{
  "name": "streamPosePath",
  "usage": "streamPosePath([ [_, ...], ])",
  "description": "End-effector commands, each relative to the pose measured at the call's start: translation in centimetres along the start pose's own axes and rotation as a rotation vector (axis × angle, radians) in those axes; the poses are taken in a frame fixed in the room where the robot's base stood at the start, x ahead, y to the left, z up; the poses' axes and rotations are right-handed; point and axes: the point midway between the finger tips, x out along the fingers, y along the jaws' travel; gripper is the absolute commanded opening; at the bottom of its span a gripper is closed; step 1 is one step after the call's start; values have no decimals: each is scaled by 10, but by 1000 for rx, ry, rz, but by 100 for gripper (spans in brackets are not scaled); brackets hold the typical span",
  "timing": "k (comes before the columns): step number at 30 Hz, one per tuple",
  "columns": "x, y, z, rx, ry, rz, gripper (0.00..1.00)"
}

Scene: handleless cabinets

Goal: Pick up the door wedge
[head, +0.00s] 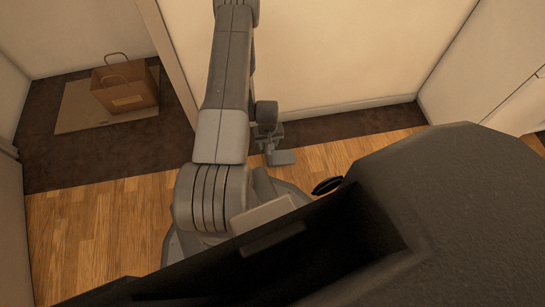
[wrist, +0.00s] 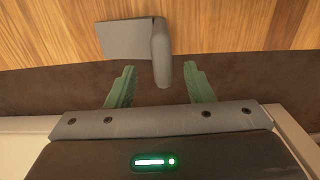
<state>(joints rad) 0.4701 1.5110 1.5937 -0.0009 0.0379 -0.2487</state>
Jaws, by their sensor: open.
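The door wedge appears to be the grey piece (wrist: 125,40) in the wrist view, a flat plate joined to a rounded bar. The plate lies over the wood floor; the bar's near end reaches between the fingertips of my gripper (wrist: 160,68). The green fingers are spread, with a gap on each side of the bar, and look empty. In the head view the wedge's grey plate (head: 283,157) shows low beside the end of my arm, near the wood edge. My fingers are hard to make out there.
A dark floor strip (head: 345,126) runs along the pale wall (head: 340,55) behind the wedge. White cabinets (head: 490,65) stand at the right. A brown paper bag (head: 128,90) stands on a beige mat (head: 80,118) at the left, past a wall edge. Wood floor (head: 95,220) is clear at left.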

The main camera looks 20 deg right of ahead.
Motion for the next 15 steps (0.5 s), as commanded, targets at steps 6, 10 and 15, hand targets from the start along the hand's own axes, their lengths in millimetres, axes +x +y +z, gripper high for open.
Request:
streamPosePath([
  [6,13,0,0,0,1,0,47],
  [10,31,-1,0,0,0,0,47],
  [15,56,-2,0,0,1,0,47],
])
